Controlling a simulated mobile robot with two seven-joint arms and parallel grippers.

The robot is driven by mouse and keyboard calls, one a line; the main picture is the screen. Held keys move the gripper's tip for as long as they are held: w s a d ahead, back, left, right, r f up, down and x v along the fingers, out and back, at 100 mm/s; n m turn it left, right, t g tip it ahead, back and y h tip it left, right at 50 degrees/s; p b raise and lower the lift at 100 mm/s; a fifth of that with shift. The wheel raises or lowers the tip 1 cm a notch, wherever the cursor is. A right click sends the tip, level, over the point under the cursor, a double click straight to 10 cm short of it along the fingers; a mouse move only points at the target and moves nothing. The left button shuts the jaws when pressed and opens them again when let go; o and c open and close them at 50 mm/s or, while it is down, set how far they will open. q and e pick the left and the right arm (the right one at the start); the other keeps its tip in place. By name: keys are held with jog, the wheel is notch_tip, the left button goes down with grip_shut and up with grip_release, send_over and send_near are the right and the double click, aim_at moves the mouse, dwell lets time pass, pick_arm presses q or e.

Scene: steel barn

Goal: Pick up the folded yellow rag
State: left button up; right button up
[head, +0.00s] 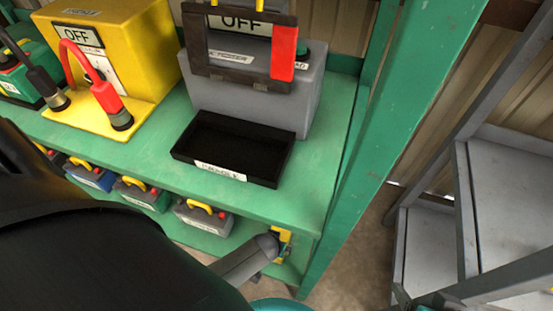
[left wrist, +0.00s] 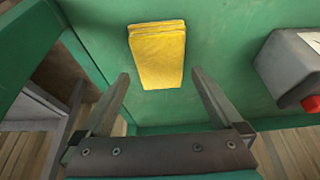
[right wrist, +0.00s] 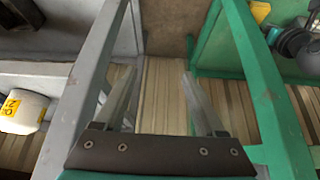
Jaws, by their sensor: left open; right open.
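The folded yellow rag (left wrist: 157,52) lies flat on a green shelf (left wrist: 225,75) in the left wrist view. My left gripper (left wrist: 160,75) is open and empty, its fingertips at either side of the rag's near end. The rag looks apart from both fingers; the height gap is hard to judge. In the head view a small yellow patch (head: 284,238) shows at the lower shelf's right end, partly hidden; I cannot tell if it is the rag. My right gripper (right wrist: 160,72) is open and empty over floorboards, between a grey frame and a green post.
A grey unit with a red knob (left wrist: 285,70) stands right of the rag. A green post (head: 385,140) rises at the shelf's right end, with grey steps (head: 505,200) beyond. A black tray (head: 235,148) and a yellow OFF box (head: 150,55) are on the upper shelf.

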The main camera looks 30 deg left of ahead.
pick_arm(q)
jog(key=shift+b+x, duration=0.65)
jog(key=shift+x, duration=0.15)
jog(key=shift+w+f+b, duration=0.1)
jog(key=shift+f+b, duration=0.3)
jog(key=shift+f, duration=0.05)
jog(key=shift+w+a+f+b, duration=0.15)
jog(key=shift+w+f+b, duration=0.05)
jog(key=shift+f+b, duration=0.2)
pick_arm(e)
jog(key=w+a+t+y, duration=0.3)
jog(key=w+a+t, duration=0.1)
jog(key=a+t, duration=0.1)
jog(key=shift+a+t, duration=0.3)
jog(key=shift+a, duration=0.45)
jog(key=shift+w+r, duration=0.1)
pick_arm(q)
jog(key=shift+f, duration=0.25)
pick_arm(e)
jog(key=shift+f, duration=0.2)
pick_arm(q)
jog(key=c, duration=1.1)
jog(key=shift+c, duration=0.2)
jog(key=shift+r, duration=0.2)
pick_arm(e)
jog(key=shift+r, duration=0.1)
